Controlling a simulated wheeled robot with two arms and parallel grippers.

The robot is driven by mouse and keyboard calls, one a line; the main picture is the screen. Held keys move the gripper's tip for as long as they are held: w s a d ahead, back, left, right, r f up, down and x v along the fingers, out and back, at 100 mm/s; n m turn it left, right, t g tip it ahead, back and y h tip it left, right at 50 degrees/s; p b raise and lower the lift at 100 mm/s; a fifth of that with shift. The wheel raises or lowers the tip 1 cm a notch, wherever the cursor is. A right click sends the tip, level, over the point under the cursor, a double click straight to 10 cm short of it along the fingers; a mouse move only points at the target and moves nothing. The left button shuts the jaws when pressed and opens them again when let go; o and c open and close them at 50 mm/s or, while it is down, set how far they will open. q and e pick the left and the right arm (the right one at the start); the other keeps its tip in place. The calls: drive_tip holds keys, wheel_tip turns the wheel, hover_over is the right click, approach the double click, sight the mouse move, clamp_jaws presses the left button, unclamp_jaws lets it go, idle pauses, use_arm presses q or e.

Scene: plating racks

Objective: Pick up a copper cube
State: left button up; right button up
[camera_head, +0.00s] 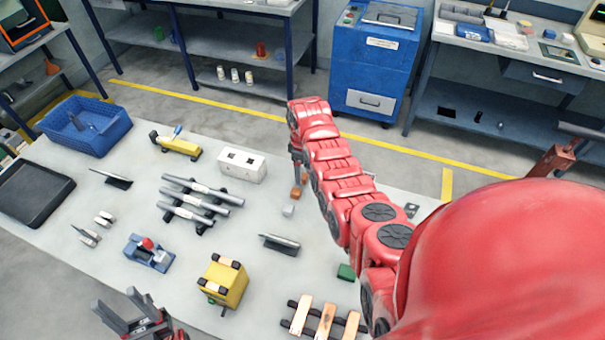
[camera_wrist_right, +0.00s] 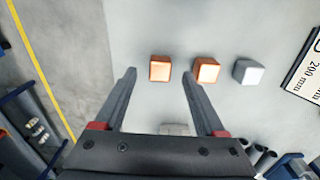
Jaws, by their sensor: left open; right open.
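Two copper cubes lie on the light table, one (camera_head: 304,178) just behind the other (camera_head: 295,192) in the head view. In the right wrist view they sit side by side, a left cube (camera_wrist_right: 160,69) and a right cube (camera_wrist_right: 207,71). My right gripper (camera_wrist_right: 158,76) is open and empty. The left cube appears between its fingertips, and the right cube is just outside the right fingertip. In the head view my right gripper (camera_head: 297,157) is above the table by the cubes, partly hidden by my red arm. My left gripper (camera_head: 118,304) is open at the lower left.
A grey cube (camera_head: 288,210) lies close to the copper cubes; it also shows in the wrist view (camera_wrist_right: 248,73). A white block (camera_head: 242,165), grey cylinders on a rack (camera_head: 200,205) and a yellow block (camera_head: 224,281) stand farther left. A blue crate (camera_head: 85,125) is at the far left.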

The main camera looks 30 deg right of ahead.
drive_tip(key=shift+s+f, duration=0.1)
drive_tip(key=shift+f, duration=0.75)
clamp_jaws()
